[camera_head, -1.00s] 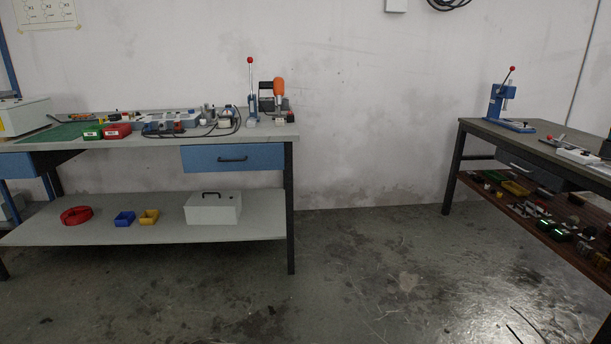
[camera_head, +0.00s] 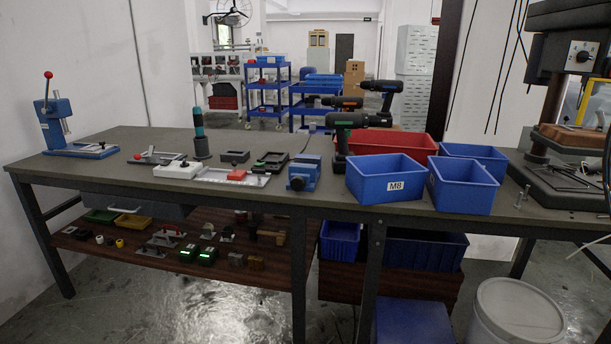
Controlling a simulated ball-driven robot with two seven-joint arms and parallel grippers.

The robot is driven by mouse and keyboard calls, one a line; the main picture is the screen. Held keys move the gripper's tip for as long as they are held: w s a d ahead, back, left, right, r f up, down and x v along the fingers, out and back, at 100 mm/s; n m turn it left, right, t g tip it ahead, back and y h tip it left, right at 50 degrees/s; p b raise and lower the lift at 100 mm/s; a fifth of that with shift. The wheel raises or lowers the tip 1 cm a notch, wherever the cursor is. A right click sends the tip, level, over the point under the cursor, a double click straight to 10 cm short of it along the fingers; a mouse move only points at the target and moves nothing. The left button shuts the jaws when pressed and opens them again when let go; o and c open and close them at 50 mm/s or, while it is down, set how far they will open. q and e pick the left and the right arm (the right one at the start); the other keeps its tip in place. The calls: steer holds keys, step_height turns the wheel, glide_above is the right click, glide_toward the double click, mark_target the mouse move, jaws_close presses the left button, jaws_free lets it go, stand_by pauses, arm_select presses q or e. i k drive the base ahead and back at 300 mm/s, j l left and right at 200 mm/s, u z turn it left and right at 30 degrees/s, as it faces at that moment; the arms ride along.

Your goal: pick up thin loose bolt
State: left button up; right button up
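A pair of small grey upright shapes that look like loose bolts (camera_head: 522,196) stands on the dark workbench (camera_head: 240,198), right of the blue bins. They are too small to tell which is thinner. A blue bin labelled M8 (camera_head: 394,187) stands to their left at the bench's front edge, with another blue bin (camera_head: 461,190) between it and the bolts. The inside bottoms of the bins are hidden. Neither of my grippers is in view.
Power drills (camera_head: 360,120) and a red bin (camera_head: 392,142) stand behind the blue bins. A blue vise (camera_head: 304,173) is left of them. A drill press (camera_head: 570,120) stands at right. A white bucket (camera_head: 515,315) is on the floor in front. Floor at lower left is clear.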

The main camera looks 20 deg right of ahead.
mark_target(517, 206)
steer(key=i+l+z, duration=0.1)
steer(key=i+z, duration=0.3)
steer(key=i+l+z, duration=0.1)
steer(key=z, duration=0.35)
steer(key=i+j+z, duration=0.15)
steer(key=i+z, duration=0.25)
steer(key=i+j+z, duration=0.15)
steer(key=z, duration=0.3)
steer(key=i+j+z, duration=0.8)
